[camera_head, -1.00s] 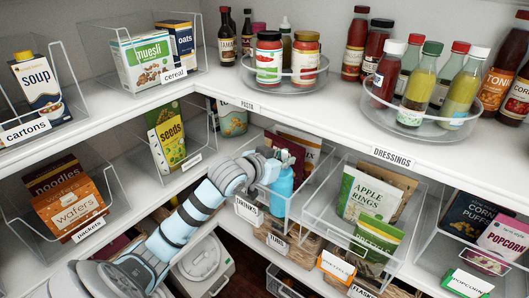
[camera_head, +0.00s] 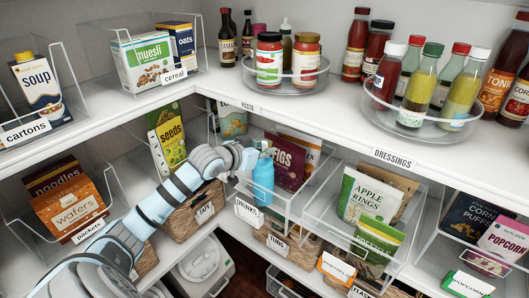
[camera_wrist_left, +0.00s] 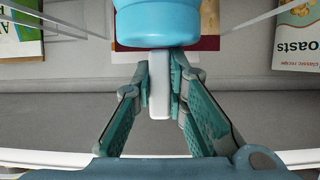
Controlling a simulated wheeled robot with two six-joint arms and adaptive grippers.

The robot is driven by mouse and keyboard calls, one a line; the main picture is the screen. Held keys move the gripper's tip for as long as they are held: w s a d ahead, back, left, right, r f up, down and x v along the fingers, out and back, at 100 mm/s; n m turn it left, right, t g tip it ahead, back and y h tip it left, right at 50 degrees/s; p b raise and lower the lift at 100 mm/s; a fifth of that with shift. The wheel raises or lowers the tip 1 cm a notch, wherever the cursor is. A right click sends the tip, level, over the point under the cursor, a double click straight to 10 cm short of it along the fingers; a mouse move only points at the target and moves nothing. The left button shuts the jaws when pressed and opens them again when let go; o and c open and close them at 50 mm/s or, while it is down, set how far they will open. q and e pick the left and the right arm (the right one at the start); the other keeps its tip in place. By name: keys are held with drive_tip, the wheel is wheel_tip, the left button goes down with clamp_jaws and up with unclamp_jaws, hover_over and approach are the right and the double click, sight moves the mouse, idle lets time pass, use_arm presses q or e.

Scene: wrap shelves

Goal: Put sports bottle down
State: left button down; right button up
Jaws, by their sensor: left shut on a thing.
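The blue sports bottle (camera_head: 263,182) is upright at the clear bin labelled DRINKS (camera_head: 247,209), on the lower shelf near the corner. I cannot tell whether its base touches the bin floor. My left gripper (camera_head: 252,157) reaches in from the left at the bottle's top. In the left wrist view, the bottle (camera_wrist_left: 158,22) fills the top middle. There the left gripper (camera_wrist_left: 161,75) is shut on a narrow white piece that appears to belong to the bottle. My right gripper is not in view.
A FIGS bag (camera_head: 286,163) stands in the shelf corner right behind the bottle. The clear bin with APPLE RINGS (camera_head: 361,194) is to the right. A seeds box (camera_head: 168,137) is to the left. The upper shelf edge (camera_head: 290,121) runs just above the bottle.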

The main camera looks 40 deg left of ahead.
use_arm(q)
drive_tip(key=shift+f, duration=0.9)
drive_tip(key=c, duration=1.6)
unclamp_jaws()
drive_tip(key=shift+d, duration=0.1)
drive_tip(key=shift+r, duration=0.2)
drive_tip(key=p+v, duration=1)
drive_tip(key=v, duration=0.2)
drive_tip(key=shift+r+p, duration=0.3)
drive_tip(key=shift+r, duration=0.15)
